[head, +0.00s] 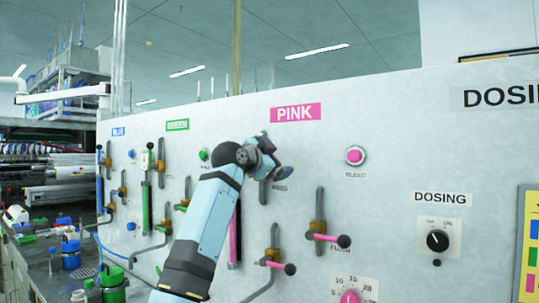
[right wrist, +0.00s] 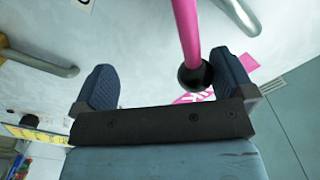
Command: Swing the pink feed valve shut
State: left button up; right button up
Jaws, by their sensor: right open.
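The pink feed valve's fitting shows in the head view (head: 263,192) below the PINK sign (head: 296,112), mostly hidden behind my right gripper (head: 274,163). In the right wrist view, a pink lever (right wrist: 187,32) with a black ball knob (right wrist: 195,76) reaches in between the two spread fingers of my right gripper (right wrist: 166,80). The knob is close to the right-hand finger; I cannot tell whether they touch. The jaws are open and not closed on the lever. My left gripper is not in view.
Two more pink levers (head: 325,238) (head: 278,266) with black knobs stick out lower on the white panel (head: 390,185). A pink button (head: 355,155), a DOSING switch (head: 437,241) and a pink dial (head: 350,297) are to the right. Blue and green valve groups are at left.

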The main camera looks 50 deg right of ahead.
jog(key=shift+s+f+b, duration=0.3)
jog(key=shift+s+f, duration=0.2)
jog(key=shift+f, duration=0.3)
jog(key=shift+s+f+b, duration=0.25)
jog(key=shift+f+b, duration=0.25)
jog(key=shift+f, duration=0.65)
jog(key=shift+s+f+b, duration=0.2)
jog(key=shift+f+b, duration=0.3)
jog(key=shift+f, duration=0.65)
jog(key=shift+r, duration=0.1)
jog(key=shift+w+r+p, duration=0.45)
jog(key=shift+w+p, duration=0.1)
jog(key=shift+p, duration=0.15)
